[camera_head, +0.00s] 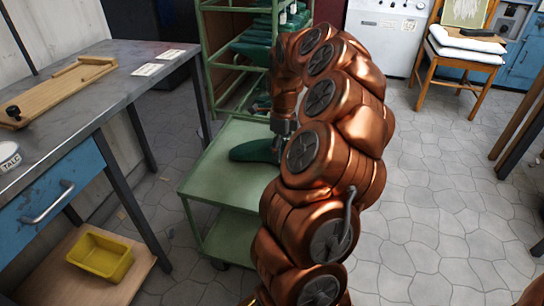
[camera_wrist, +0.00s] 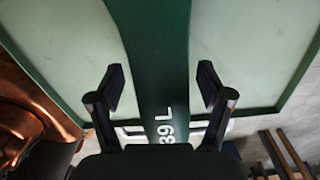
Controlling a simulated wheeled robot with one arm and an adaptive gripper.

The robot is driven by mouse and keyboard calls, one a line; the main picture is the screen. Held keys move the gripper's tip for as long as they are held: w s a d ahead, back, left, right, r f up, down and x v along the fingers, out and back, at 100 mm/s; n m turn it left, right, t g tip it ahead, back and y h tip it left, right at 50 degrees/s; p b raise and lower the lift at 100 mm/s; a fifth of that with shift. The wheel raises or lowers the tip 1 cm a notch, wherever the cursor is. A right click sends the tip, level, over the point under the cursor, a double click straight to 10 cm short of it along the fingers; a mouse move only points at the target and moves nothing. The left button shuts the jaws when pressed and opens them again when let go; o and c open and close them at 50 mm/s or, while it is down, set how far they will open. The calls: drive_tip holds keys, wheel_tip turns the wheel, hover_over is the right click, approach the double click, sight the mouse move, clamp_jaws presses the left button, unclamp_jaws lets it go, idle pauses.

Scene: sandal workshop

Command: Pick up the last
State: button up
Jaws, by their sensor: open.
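A dark green shoe last (camera_head: 250,151) lies on the top of the pale green cart (camera_head: 222,170). In the wrist view the last (camera_wrist: 155,50) runs from the top edge down between my fingers, with "39 L" in white on it. My gripper (camera_wrist: 161,86) is open, with one black finger on each side of the last and a gap on both sides. In the head view my arm covers one end of the last and most of my gripper.
A green rack (camera_head: 207,62) with more green lasts stands behind the cart. A grey workbench (camera_head: 95,95) with a wooden board (camera_head: 62,90) is at left, a yellow bin (camera_head: 100,256) below.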

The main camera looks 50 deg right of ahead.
drive_tip(key=shift+f, duration=0.2)
drive_tip(key=c, duration=1.3)
drive_tip(key=shift+c, duration=0.2)
drive_tip(key=shift+r, duration=0.15)
